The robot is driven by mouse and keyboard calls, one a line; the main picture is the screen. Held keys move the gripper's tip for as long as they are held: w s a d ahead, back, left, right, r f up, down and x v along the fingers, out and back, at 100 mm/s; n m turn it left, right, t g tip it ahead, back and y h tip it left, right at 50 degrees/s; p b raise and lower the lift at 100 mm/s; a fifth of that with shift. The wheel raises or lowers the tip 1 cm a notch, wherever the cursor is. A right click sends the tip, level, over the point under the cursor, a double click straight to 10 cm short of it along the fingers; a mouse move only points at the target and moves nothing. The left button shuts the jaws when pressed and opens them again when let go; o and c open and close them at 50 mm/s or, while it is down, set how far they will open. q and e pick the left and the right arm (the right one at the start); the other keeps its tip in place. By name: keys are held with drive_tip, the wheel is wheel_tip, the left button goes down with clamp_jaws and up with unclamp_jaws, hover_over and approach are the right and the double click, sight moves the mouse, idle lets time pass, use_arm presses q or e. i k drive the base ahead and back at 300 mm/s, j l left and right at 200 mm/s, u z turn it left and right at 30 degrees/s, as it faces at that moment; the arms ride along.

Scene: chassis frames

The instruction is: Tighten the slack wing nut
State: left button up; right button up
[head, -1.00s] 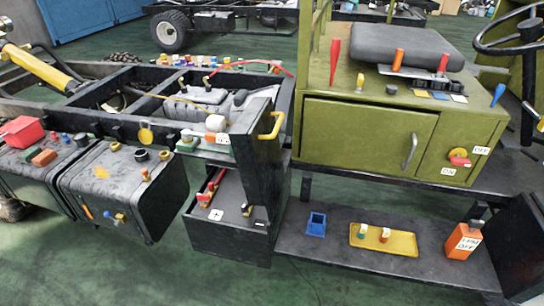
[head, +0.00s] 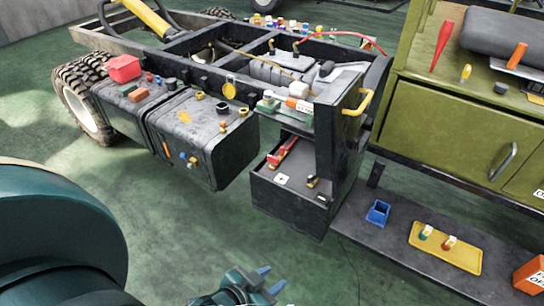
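I cannot make out a wing nut for certain; the small fittings are too small to tell. An open black battery box (head: 285,205) stands below the chassis frame, with a red part (head: 283,152) at its back left. A small brass-coloured fitting (head: 312,181) sits near its right front, and a white plus label lies on its top. My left gripper (head: 268,280) is low at the bottom edge, in front of and below the box, apart from everything. Its two blue fingertips are spread with nothing between them. My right gripper is not in view.
Two dark tanks (head: 208,130) with caps and small coloured parts stand left of the box. A shelf at right holds a blue bin (head: 378,213) and a yellow tray (head: 432,256). A green cabinet (head: 455,135) is above it. Green floor in front is clear.

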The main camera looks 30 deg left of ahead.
sight(311, 179)
drive_tip(key=i+j, duration=0.25)
drive_tip(key=i, duration=0.15)
drive_tip(key=i+j+z, duration=0.1)
drive_tip(key=i+j, duration=0.15)
drive_tip(key=i, duration=0.15)
